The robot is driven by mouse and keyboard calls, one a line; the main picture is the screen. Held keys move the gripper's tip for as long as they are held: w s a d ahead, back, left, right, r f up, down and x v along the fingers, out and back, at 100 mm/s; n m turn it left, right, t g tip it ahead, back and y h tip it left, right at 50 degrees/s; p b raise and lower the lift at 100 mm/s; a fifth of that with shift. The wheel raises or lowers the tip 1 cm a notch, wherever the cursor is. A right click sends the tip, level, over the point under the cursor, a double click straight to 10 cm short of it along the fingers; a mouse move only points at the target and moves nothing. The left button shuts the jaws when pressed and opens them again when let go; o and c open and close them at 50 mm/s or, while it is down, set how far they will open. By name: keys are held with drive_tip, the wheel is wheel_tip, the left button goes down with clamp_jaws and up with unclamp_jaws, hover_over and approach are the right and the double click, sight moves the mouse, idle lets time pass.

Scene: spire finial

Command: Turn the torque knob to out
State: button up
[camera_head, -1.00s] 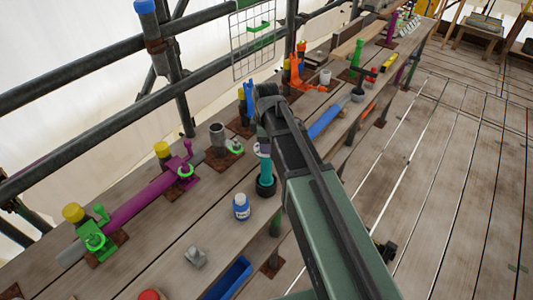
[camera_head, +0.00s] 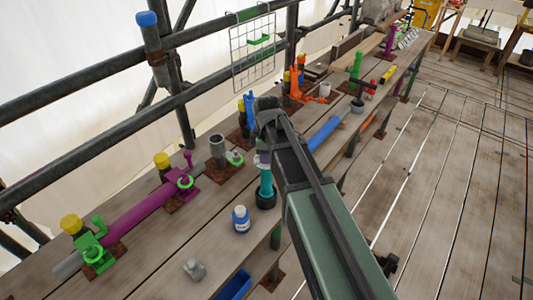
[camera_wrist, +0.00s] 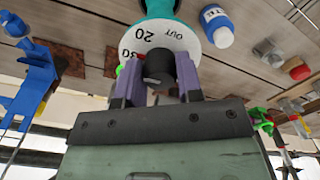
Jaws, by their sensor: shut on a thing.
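The torque knob (camera_wrist: 158,69) is a short black cylinder in front of a round white dial (camera_wrist: 176,38) in the wrist view. The dial reads "OUT", "20" and a partly hidden "30", with a small red mark near the knob. My gripper (camera_wrist: 159,78) is shut on the knob, one purple finger on each side. A teal body (camera_wrist: 160,8) stands behind the dial. In the head view this teal post (camera_head: 266,182) rises from a black foot on the bench, and my arm hides most of the dial and the knob. Which number the knob points at is unclear.
A grey cup (camera_head: 218,152), a purple pipe (camera_head: 140,205) and blue clamp (camera_head: 247,108) stand along the bench. A wire grid (camera_head: 252,55) hangs behind.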

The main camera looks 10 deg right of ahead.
drive_tip(key=m, duration=1.9)
idle(0.5)
drive_tip(key=o, duration=0.9)
drive_tip(key=shift+r, duration=0.1)
